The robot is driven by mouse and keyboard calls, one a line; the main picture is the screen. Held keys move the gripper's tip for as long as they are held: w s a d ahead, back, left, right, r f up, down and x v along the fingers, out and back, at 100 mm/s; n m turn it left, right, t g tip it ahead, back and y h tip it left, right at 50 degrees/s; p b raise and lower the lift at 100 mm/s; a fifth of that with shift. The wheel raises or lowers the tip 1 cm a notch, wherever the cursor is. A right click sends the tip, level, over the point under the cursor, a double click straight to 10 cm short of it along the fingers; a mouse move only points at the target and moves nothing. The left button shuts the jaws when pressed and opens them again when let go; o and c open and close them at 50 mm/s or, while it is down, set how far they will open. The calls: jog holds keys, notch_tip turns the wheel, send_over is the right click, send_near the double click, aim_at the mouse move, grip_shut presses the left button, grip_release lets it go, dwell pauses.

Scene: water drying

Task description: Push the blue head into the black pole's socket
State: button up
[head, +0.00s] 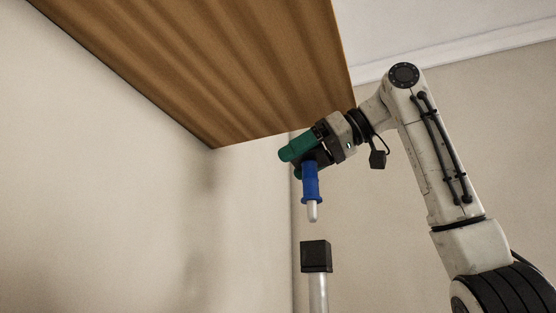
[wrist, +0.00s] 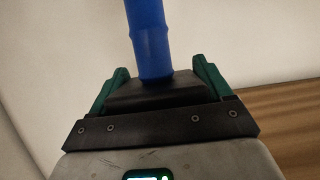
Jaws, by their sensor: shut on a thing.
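The blue head (head: 311,183) is a blue cylinder with a pale tip pointing down. In the head view it hangs nearly upright from my gripper (head: 302,159), whose green fingers are shut on it. The wrist view shows the blue head (wrist: 149,38) rising from a black part (wrist: 150,92) between the green fingers. The black pole's socket (head: 316,257) is a black block on top of a pale metal pole (head: 318,293). In the head view the tip is above the socket with a visible gap between them. The opening in the socket is hidden.
A large brown wooden panel (head: 210,65) slants overhead, close above and behind my gripper in the picture. Pale walls (head: 80,200) stand behind, meeting in a corner near the pole. The space left of the pole looks clear.

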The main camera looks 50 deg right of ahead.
aim_at(304, 193)
dwell(0.4)
jog(key=shift+s+f+b, duration=0.1)
jog(key=shift+f+b, duration=1)
jog(key=shift+f, duration=0.15)
jog(key=shift+r+p, duration=0.2)
jog(key=shift+p, duration=0.45)
dwell(0.9)
jog(key=shift+f+b, duration=1.95)
jog(key=shift+f, duration=0.45)
jog(key=o, duration=1)
jog(key=b+v, duration=0.1)
jog(key=v, duration=1)
